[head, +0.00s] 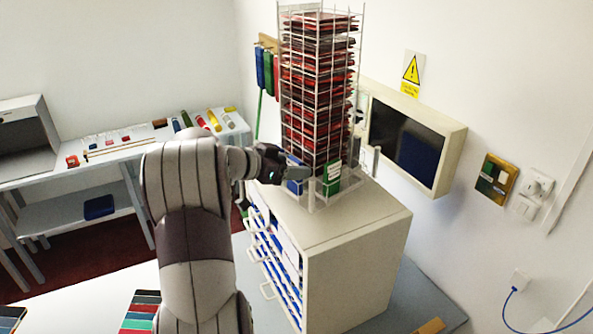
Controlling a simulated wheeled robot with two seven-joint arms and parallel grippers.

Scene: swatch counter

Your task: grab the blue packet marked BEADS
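A small blue packet (295,186) stands on top of the beige drawer cabinet, at the foot of the tall wire rack. Its marking is too small to read. A green packet (332,180) with a pale label stands just right of it. My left gripper (287,168) reaches in from the left and its dark end is right at the blue packet, overlapping its left side. The fingers are too small and partly hidden, so I cannot tell whether they are open or closed on it. My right gripper is out of view.
The drawer cabinet (355,225) has a clear front top. A wall-mounted screen (405,140) is to the right. A side bench (100,160) with coloured rolls stands at left.

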